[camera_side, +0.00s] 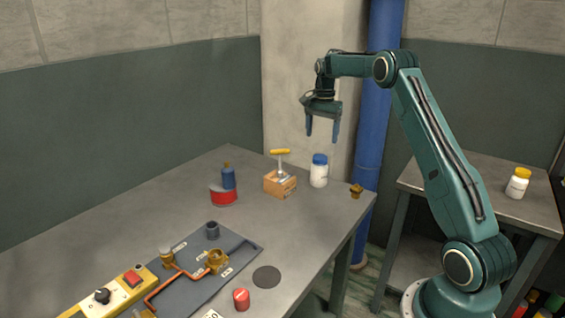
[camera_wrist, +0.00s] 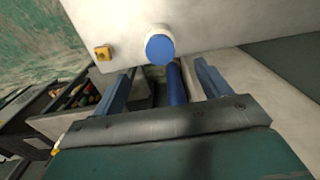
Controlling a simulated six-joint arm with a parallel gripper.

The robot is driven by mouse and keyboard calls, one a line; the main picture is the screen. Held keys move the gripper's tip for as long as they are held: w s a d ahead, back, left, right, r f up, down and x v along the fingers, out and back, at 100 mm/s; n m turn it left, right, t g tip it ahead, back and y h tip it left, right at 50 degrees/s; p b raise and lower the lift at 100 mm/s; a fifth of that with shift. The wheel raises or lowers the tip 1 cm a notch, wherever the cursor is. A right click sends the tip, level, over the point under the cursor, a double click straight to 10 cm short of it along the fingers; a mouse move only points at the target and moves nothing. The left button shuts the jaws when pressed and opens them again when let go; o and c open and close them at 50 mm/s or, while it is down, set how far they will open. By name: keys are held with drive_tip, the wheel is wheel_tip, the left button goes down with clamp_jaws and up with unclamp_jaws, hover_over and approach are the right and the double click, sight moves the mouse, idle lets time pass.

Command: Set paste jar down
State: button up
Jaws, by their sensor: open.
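A white jar with a blue lid (camera_side: 319,171) stands upright at the back right of the grey table (camera_side: 300,232). In the wrist view its blue lid (camera_wrist: 160,48) shows beyond the fingertips. My gripper (camera_side: 322,135) is open and empty, pointing down above this jar and clear of it. A second white jar, with a yellow lid (camera_side: 517,184), stands upright on the side table at the right. I cannot tell from labels which jar holds paste.
A wooden block with a yellow T-handle (camera_side: 280,182) stands just left of the blue-lidded jar. A small brass part (camera_side: 356,191) lies to its right near the edge. A red holder with a blue bottle (camera_side: 228,180) stands further left. A blue pipe (camera_side: 367,130) rises behind.

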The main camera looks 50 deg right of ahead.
drive_tip(key=s+a+r+n+t, duration=0.1)
drive_tip(key=s+a+r+n, duration=0.3)
drive_tip(key=a+r, duration=0.5)
drive_tip(key=s+a+r+n+t, duration=0.1)
drive_tip(key=s+a+r+n, duration=0.35)
drive_tip(key=a, duration=0.85)
drive_tip(key=s+a+f+n+t, duration=0.1)
drive_tip(key=s+a+n, duration=0.3)
drive_tip(key=s, duration=0.6)
drive_tip(key=s+a+f+n+t, duration=0.2)
drive_tip(key=s+a+n, duration=0.3)
drive_tip(key=s+a, duration=0.4)
drive_tip(key=shift+s+f+t, duration=0.3)
drive_tip(key=shift+s+f, duration=0.2)
drive_tip(key=shift+s, duration=0.6)
